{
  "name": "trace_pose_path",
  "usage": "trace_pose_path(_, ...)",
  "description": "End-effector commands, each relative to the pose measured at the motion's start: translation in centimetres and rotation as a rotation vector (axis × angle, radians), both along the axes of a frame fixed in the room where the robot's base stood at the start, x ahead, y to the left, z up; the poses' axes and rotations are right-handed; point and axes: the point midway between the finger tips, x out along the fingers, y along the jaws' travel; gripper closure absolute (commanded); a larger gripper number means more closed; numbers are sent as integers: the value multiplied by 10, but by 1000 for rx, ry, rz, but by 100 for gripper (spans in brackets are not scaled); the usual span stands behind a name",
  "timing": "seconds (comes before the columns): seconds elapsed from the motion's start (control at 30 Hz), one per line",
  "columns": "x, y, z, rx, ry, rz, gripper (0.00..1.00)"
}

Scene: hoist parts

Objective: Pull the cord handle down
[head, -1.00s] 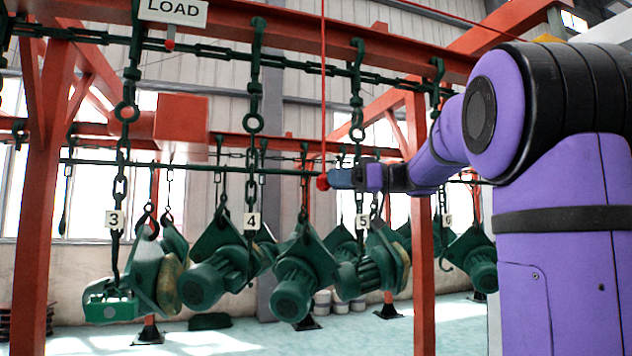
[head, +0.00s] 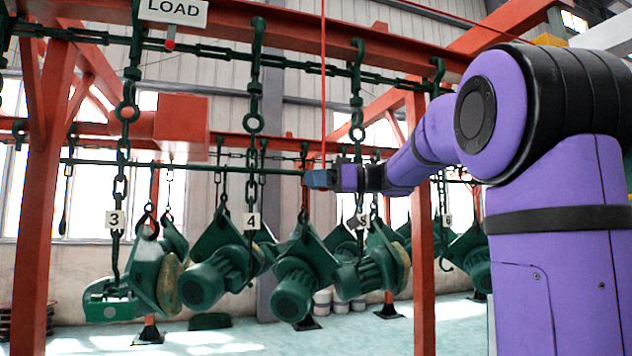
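A thin red cord (head: 323,100) hangs straight down from above the frame. Its lower end runs down to my gripper (head: 317,179). The red knob at the cord's end does not show now; the gripper covers that spot. My gripper reaches in level from the right at the end of the purple arm, its blue-grey fingers pointing left. I cannot tell whether the fingers are open, or closed around the knob.
Green hoists hang on chains behind the gripper, with number tags such as 3 (head: 115,219) and 4 (head: 251,221). A LOAD sign (head: 173,11) with a red lamp (head: 170,44) is at upper left. A red post (head: 417,220) stands behind the arm.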

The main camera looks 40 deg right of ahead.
Motion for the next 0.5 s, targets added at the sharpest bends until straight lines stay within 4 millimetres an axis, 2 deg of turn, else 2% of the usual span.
trace_pose_path(0.13, 0, 0, -5, 1, 2, 1, 100)
trace_pose_path(0.33, 0, 0, -37, 2, 4, 2, 100)
trace_pose_path(0.5, 0, 0, -47, 0, 3, 1, 100)
